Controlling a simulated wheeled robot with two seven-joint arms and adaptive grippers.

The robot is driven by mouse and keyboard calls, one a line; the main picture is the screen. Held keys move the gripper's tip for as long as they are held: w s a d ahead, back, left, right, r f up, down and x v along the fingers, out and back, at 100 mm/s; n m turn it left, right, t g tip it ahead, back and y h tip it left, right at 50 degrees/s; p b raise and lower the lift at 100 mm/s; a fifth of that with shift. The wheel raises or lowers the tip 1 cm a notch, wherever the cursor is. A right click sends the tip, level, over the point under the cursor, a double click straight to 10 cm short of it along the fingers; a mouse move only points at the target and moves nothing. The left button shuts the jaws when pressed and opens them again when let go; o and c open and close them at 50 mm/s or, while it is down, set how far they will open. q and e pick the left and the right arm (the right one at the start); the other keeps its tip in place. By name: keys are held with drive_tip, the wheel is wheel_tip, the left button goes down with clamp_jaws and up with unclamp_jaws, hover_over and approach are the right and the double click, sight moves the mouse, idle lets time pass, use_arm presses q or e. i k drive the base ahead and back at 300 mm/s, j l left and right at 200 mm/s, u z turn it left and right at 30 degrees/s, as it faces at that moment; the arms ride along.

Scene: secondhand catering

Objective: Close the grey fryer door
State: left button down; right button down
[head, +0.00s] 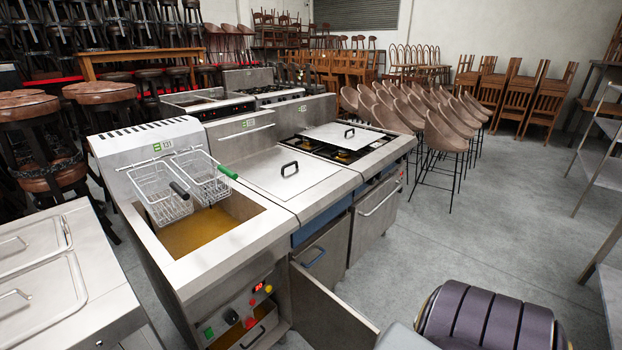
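The grey fryer (150,245) stands in front of me, with two wire baskets (185,185) over its well of brown oil. Its door (328,312) is a flat grey panel that stands open. It is hinged near the fryer's right front edge and swings out toward the lower right of the picture. The fryer's lower front compartment (250,330) is exposed, and the bottom of the door is cut off by the picture's edge. Neither of my grippers shows. A ridged dark purple part at the lower right appears to be mine.
A steel counter unit with lids (45,280) stands close on the left. A range with a blue-handled lower door (320,255) adjoins the fryer on the right. Stacked bar stools (440,120) stand behind. Grey floor (470,240) is clear at the right, with metal shelving (600,170) beyond.

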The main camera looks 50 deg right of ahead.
sight(325, 321)
drive_tip(key=l, duration=0.45)
drive_tip(key=k+l+u, duration=0.15)
drive_tip(key=l, duration=0.3)
drive_tip(key=k+l, duration=0.1)
drive_tip(key=l, duration=0.35)
drive_tip(key=k+l+u, duration=0.15)
drive_tip(key=l, duration=0.75)
drive_tip(key=k+l+u, duration=0.1)
drive_tip(key=l, duration=0.35)
drive_tip(key=k+l+u, duration=0.1)
drive_tip(key=l, duration=0.3)
drive_tip(key=k+l, duration=0.25)
drive_tip(key=l, duration=0.2)
drive_tip(key=u, duration=0.05)
